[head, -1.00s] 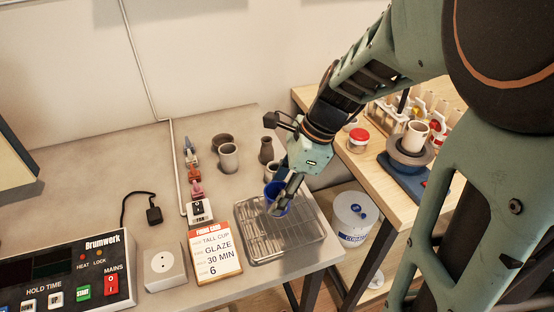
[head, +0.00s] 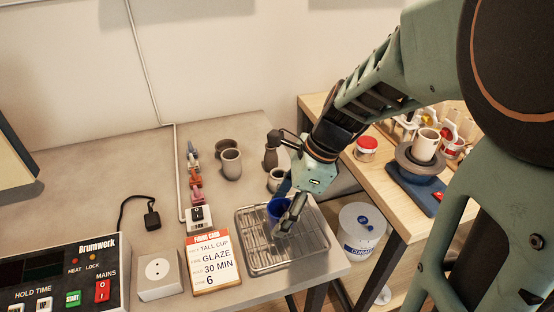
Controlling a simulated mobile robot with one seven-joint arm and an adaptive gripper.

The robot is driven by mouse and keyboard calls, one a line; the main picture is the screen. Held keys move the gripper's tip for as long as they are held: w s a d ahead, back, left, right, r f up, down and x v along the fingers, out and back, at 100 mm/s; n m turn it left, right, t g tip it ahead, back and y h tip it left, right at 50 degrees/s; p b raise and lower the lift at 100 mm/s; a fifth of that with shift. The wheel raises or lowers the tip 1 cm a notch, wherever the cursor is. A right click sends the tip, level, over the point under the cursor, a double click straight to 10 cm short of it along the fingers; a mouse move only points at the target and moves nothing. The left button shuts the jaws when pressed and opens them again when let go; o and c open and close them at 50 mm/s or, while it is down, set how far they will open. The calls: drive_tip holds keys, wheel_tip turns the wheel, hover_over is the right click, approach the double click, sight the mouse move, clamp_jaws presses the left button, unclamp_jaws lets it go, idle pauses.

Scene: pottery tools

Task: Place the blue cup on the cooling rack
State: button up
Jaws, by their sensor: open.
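The blue cup (head: 277,209) is at the upper middle of the cooling rack (head: 262,256), a metal wire rack in a tray near the table's right front edge. The cup looks upright on the rack, though its base is partly hidden. My gripper (head: 285,225) is open at the right and front side of the cup, its dark fingers pointing down and overlapping the cup in this view. Whether a finger still touches the cup I cannot tell.
Grey and brown pots (head: 231,163) stand behind the rack. A wooden table (head: 395,215) with a red-lidded jar (head: 365,148) stands right, and a white bucket (head: 357,232) is below.

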drive_tip(key=shift+r, duration=0.15)
drive_tip(key=shift+d+r, duration=0.1)
drive_tip(key=shift+r, duration=0.25)
drive_tip(key=p+v, duration=0.2)
drive_tip(key=v, duration=0.9)
drive_tip(key=shift+r, duration=0.15)
drive_tip(key=shift+d, duration=0.15)
